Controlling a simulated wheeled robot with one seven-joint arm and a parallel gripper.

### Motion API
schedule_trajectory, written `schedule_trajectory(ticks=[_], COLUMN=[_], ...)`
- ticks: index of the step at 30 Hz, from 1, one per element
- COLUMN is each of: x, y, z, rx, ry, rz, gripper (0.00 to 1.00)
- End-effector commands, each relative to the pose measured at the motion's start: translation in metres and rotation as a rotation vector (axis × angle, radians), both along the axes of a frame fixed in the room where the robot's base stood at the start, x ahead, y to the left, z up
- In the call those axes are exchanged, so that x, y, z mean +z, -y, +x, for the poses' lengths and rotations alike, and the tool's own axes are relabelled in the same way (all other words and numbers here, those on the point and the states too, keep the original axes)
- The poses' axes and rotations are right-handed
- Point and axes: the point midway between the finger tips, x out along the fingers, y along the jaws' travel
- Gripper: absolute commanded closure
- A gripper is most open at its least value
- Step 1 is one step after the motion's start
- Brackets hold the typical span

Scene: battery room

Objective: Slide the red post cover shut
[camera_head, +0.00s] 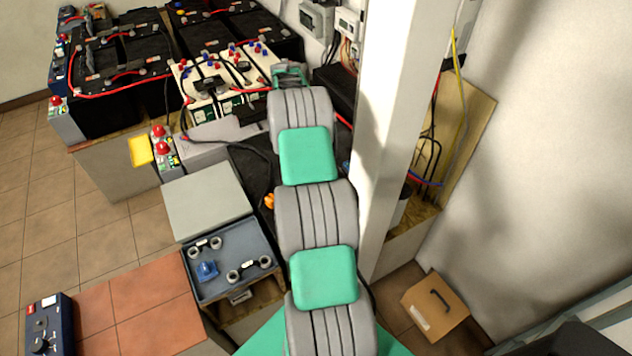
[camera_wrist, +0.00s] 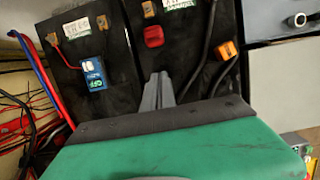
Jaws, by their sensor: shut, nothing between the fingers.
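In the wrist view a small red cover (camera_wrist: 153,36) sits on the top of a black battery (camera_wrist: 178,45), near its left side. Whether it is shut over its post is too small to tell. My gripper (camera_wrist: 159,78) is shut and empty, its grey fingertips just below the red cover in the picture. Any contact cannot be made out. In the head view my arm hides that battery and cover, and only the green back of my gripper (camera_head: 290,75) shows at the far end of the arm.
A second black battery (camera_wrist: 85,60) with a blue tag (camera_wrist: 93,73) stands left of it, and loose cables run on both sides. An orange terminal piece (camera_wrist: 227,48) is to the right. A white pillar (camera_head: 385,120) stands close right of my arm; a blue-grey tray (camera_head: 228,285) is left.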

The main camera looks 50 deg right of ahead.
Motion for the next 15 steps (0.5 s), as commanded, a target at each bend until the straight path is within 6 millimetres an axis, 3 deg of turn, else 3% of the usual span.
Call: schedule_trajectory(ticks=[10,15], x=[-0.072,-0.069], y=[-0.007,-0.015], z=[-0.019,-0.045], rx=[0.000,-0.001], ry=[-0.003,-0.001], rz=[0.002,0.001], gripper=[1.00,1.00])
